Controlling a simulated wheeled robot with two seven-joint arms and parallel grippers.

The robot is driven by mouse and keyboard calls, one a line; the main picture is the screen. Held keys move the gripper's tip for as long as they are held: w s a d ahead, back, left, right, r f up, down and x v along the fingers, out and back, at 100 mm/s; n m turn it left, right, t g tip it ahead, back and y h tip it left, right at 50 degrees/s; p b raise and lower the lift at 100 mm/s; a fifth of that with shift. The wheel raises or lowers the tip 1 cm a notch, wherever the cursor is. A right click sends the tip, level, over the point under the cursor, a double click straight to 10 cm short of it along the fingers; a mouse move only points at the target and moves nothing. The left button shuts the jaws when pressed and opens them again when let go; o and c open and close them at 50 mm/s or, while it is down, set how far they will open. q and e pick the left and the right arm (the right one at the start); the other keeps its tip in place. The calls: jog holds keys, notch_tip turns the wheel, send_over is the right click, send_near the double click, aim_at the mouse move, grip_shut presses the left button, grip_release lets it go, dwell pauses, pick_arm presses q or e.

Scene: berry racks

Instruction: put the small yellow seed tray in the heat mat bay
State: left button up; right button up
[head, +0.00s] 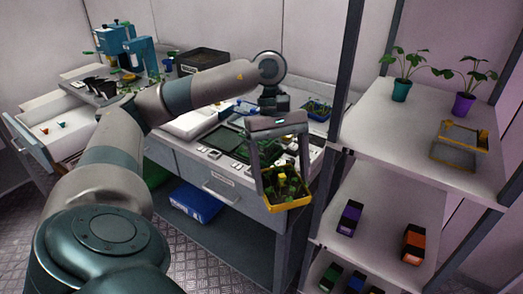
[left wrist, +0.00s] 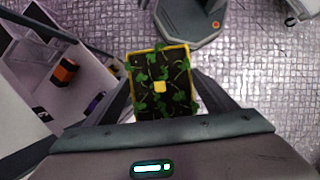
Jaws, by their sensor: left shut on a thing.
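A small yellow seed tray (head: 287,203) with dark soil and green seedlings hangs between the fingers of my left gripper (head: 283,178), in front of the bench's front edge. The gripper is shut on it. In the left wrist view the tray (left wrist: 134,60) shows from above, with a yellow block at its middle, and my left gripper (left wrist: 168,100) has a finger on each side. A yellow-edged grey frame (head: 458,158) lies on the upper shelf at the right; I cannot tell whether it is the heat mat bay. My right gripper is not in view.
The upper shelf (head: 385,130) holds potted plants in a teal pot (head: 401,90) and a purple pot (head: 463,106). A grey post (head: 335,110) stands between bench and shelves. A dark flat panel (head: 224,139) lies on the bench. A blue crate (head: 197,203) sits below.

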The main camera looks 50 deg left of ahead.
pick_arm(q)
jog(key=w+d+f+m+g+y, duration=0.1)
jog(key=d+f+m+y, duration=0.1)
jog(key=d+f+m, duration=0.2)
jog(key=d+f+m+g+y, duration=0.1)
jog(key=d+f+m+y, duration=0.1)
jog(key=d+f+m, duration=0.3)
jog(key=shift+w+d+m+g, duration=0.35)
jog(key=shift+d+m, duration=1.75)
jog(key=shift+d, duration=1.35)
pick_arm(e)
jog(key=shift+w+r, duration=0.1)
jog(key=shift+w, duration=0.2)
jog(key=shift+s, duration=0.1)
